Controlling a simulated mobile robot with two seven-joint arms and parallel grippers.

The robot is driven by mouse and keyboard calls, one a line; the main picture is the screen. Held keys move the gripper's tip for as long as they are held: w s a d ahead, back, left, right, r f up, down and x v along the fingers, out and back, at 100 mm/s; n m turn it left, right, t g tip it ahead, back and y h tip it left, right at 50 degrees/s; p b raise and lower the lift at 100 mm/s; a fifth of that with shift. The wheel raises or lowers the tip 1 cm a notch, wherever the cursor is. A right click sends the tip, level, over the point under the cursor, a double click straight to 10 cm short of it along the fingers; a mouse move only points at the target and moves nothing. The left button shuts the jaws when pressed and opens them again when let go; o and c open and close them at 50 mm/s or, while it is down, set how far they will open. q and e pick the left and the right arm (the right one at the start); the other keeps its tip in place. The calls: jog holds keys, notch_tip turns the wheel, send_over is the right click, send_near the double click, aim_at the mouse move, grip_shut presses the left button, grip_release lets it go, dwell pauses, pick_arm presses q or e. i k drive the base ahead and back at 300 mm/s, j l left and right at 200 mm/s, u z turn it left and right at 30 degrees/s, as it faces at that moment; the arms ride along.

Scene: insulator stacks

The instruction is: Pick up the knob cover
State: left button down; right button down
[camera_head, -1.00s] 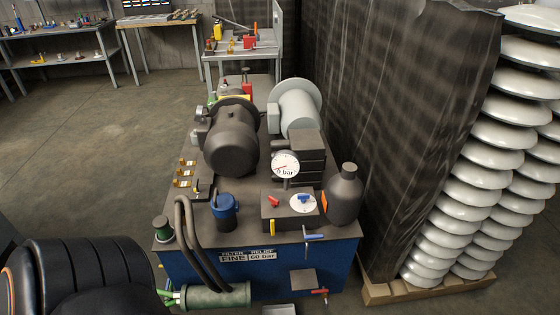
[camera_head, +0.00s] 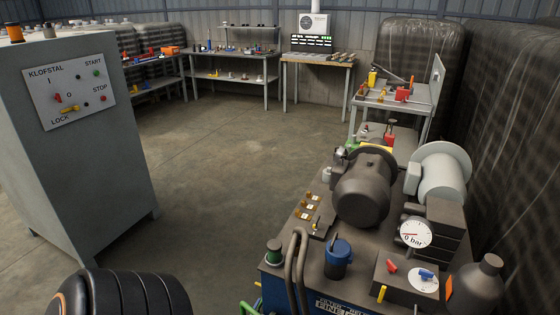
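I cannot single out a knob cover for certain. On the hydraulic unit (camera_head: 280,272) at the lower right, a block (camera_head: 402,288) carries a red lever (camera_head: 391,266) and a white disc (camera_head: 418,286) with a blue handle (camera_head: 427,274) on it. The grey cabinet (camera_head: 80,180) at the left has a panel (camera_head: 70,94) marked KLOFSTAL, with START, STOP and LOCK labels, a red knob (camera_head: 57,98) and a yellow LOCK handle (camera_head: 70,109). Neither gripper is in view.
A motor (camera_head: 362,190), gauge (camera_head: 415,233) and blue-topped canister (camera_head: 338,258) stand on the unit. A grey cart (camera_head: 398,102) with small parts is behind it. Benches (camera_head: 318,62) line the back wall. Open floor (camera_head: 220,150) lies between cabinet and unit.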

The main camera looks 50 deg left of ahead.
aim_at(327, 173)
jog(key=u, duration=1.4)
jog(key=i+j+u, duration=0.2)
jog(key=j+u, duration=0.15)
jog(key=i+j+u, duration=0.25)
jog(key=j+u, duration=0.15)
jog(key=i+j+u, duration=1.05)
jog(key=i, duration=0.2)
jog(key=i+l+z, duration=0.1)
jog(key=i+z, duration=0.35)
jog(key=i+j+z, duration=0.15)
jog(key=i+z, duration=0.3)
jog(key=i, duration=0.2)
jog(key=i+l+z, duration=0.1)
jog(key=i+z, duration=0.4)
jog(key=i+j+z, duration=0.1)
jog(key=i+z, duration=0.35)
jog(key=i, duration=0.15)
jog(key=i+z, duration=0.4)
jog(key=i, duration=0.2)
jog(key=i+j+z, duration=0.15)
jog(key=i+z, duration=0.25)
jog(key=i, duration=0.25)
